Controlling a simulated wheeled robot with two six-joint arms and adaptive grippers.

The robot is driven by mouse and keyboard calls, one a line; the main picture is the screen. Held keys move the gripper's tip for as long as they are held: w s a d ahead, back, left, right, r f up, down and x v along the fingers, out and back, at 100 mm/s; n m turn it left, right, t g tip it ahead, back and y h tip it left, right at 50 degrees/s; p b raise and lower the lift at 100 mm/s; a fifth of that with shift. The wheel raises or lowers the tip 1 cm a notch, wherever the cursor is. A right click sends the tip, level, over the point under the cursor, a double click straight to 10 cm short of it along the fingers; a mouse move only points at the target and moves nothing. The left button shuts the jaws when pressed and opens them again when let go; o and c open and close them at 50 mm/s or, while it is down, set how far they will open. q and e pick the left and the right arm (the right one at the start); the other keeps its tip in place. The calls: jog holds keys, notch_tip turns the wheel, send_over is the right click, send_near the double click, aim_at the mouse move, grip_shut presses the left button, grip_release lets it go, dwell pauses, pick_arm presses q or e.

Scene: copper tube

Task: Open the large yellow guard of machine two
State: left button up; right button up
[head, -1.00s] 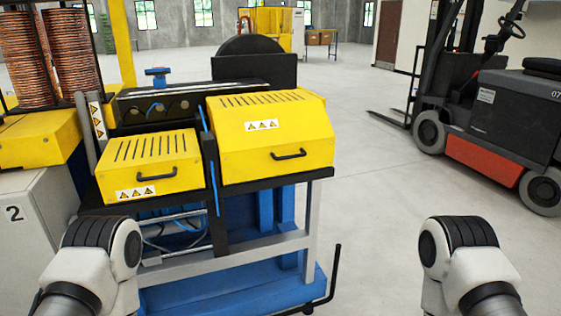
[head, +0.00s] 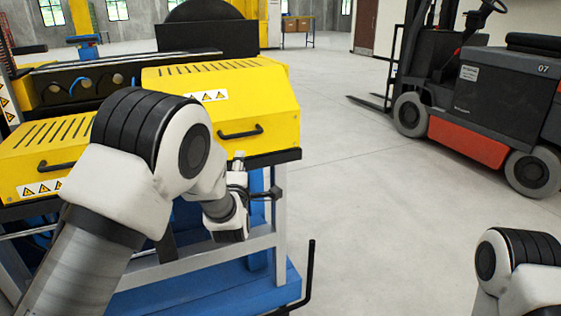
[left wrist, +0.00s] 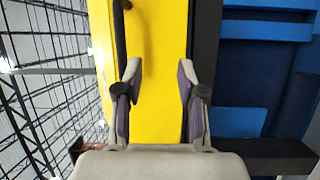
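The large yellow guard (head: 225,95) of the machine is closed, with vents on top and a black handle (head: 240,132) low on its front. My left gripper (head: 257,175) is just below the guard's front edge, partly hidden by my own arm in the head view. In the left wrist view the left gripper (left wrist: 159,78) is open and empty, facing the yellow guard (left wrist: 160,35). The black handle (left wrist: 120,30) lies beyond the left finger, not between the fingers. My right gripper is outside the frames; only part of my right arm shows at bottom right.
A smaller yellow guard (head: 42,150) with its own handle sits left of the large one, partly behind my left arm. A blue base (head: 265,290) with a black bent bar (head: 311,270) stands below. A forklift (head: 470,100) is at right; the floor between is clear.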

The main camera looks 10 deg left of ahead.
aim_at(242, 136)
pick_arm(q)
jog(key=shift+t, duration=0.6)
jog(key=w+r, duration=0.1)
jog(key=w, duration=0.1)
jog(key=w+r, duration=0.4)
jog(key=shift+w+a+r+p, duration=0.2)
jog(key=shift+w+a+p, duration=0.05)
jog(key=shift+a+p, duration=0.1)
jog(key=shift+w+a+r, duration=0.1)
jog(key=shift+a+r, duration=0.05)
jog(key=shift+r, duration=0.05)
jog(key=shift+f, duration=0.1)
grip_shut()
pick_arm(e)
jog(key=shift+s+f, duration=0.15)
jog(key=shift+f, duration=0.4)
